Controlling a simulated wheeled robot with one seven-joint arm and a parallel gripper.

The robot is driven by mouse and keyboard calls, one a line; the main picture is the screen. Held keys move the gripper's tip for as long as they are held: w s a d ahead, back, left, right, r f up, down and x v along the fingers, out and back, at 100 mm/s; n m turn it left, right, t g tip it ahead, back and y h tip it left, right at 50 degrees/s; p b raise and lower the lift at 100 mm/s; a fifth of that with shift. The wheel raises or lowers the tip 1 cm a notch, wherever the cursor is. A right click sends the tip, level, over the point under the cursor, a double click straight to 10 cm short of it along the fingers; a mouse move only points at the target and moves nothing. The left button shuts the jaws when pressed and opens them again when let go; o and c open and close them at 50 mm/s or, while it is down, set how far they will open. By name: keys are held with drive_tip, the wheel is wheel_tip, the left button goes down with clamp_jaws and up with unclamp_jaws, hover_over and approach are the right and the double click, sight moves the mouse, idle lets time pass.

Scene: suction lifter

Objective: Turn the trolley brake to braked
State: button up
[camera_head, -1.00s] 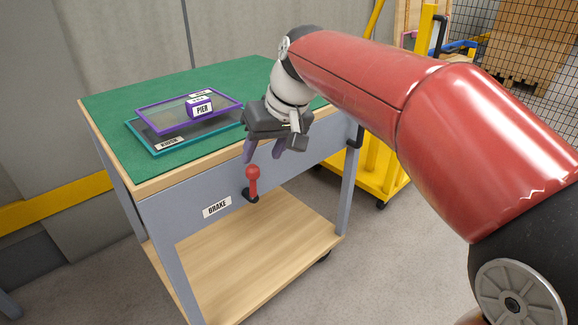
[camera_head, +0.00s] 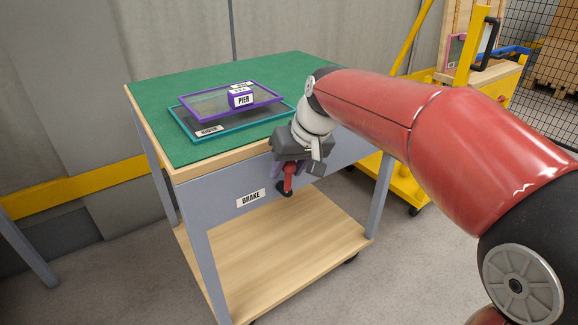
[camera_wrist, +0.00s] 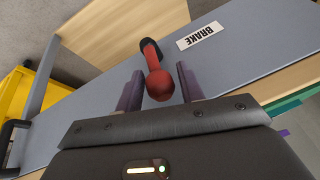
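The brake lever (camera_head: 288,178) is a red handle with a round knob on a black pivot, on the trolley's grey front rail. Its knob also shows in the wrist view (camera_wrist: 160,85). The white BRAKE label (camera_head: 251,198) is on the rail to the left of the lever. The trolley (camera_head: 190,192) has a green top and a wooden lower shelf. My gripper (camera_head: 289,168) is at the lever, in front of the rail. In the wrist view its two purple fingers (camera_wrist: 160,88) are open, one on each side of the red knob, with gaps visible.
On the green top lie a teal-framed panel (camera_head: 181,123) and a purple-framed panel (camera_head: 195,108) with a purple PIER block (camera_head: 240,98). A yellow cart (camera_head: 403,185) stands behind to the right. Grey wall is behind the trolley.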

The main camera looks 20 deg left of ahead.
clamp_jaws()
drive_tip(key=shift+w+d, duration=0.1)
drive_tip(key=shift+d, duration=0.05)
drive_tip(key=w+d+f+m+g+y+p, duration=0.2)
drive_tip(key=w+d+f+m+g+y, duration=0.2)
drive_tip(key=g+y, duration=0.5)
drive_tip(key=shift+w+d+f+y+p, duration=0.35)
drive_tip(key=shift+w+f+y, duration=0.35)
drive_tip(key=shift+f+y, duration=0.4)
drive_tip(key=shift+g, duration=0.3)
drive_tip(key=shift+o, duration=1.5)
unclamp_jaws()
